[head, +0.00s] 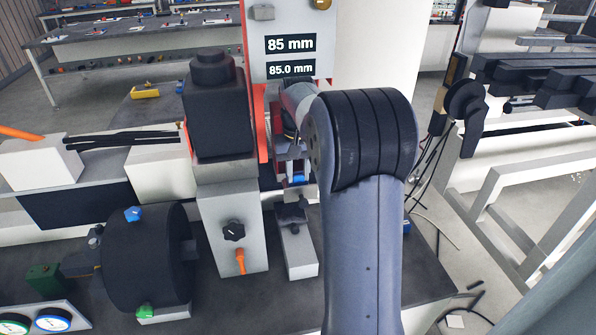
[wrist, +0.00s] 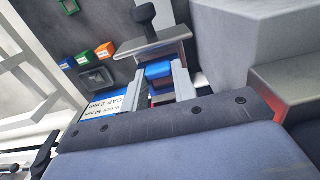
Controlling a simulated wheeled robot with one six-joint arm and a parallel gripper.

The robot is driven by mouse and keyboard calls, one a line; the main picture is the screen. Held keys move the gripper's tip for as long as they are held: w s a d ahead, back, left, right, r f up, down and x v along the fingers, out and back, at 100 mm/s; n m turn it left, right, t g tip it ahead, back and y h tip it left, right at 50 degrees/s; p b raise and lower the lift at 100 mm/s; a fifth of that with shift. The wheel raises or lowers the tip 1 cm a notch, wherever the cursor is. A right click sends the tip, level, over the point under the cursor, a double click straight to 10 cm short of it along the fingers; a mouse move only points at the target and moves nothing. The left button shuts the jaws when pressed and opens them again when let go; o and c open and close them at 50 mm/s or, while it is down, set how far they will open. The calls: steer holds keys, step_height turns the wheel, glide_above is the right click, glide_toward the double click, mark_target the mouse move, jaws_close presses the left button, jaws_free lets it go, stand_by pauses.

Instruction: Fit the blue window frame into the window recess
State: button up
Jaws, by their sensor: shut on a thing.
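My gripper (wrist: 160,74) is shut on a small blue piece, which I take as the blue window frame (wrist: 158,69); it sits between the two pale fingers in the wrist view. In the head view a bit of blue (head: 298,180) shows at my gripper, beside the orange-edged upright; my arm hides much of that area. A grey metal block with a black knob (wrist: 146,16) lies just beyond the fingertips. I cannot make out the window recess in either view, nor tell whether the frame touches anything.
A sign (head: 290,55) reads 85 mm and 85.0 mm. A black block on a grey housing (head: 214,110) and a black drum (head: 148,258) stand left of my arm. In the wrist view, labelled green (wrist: 82,58) and orange (wrist: 105,50) blocks lie left of the fingers.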

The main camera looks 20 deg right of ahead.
steer(key=shift+f+b, duration=0.45)
steer(key=shift+f, duration=0.5)
steer(key=o, duration=1.1)
steer(key=shift+c, duration=0.2)
steer(key=shift+r, duration=0.15)
step_height(320, 180, up, 11)
steer(key=shift+f+b, duration=0.2)
steer(key=shift+b, duration=0.25)
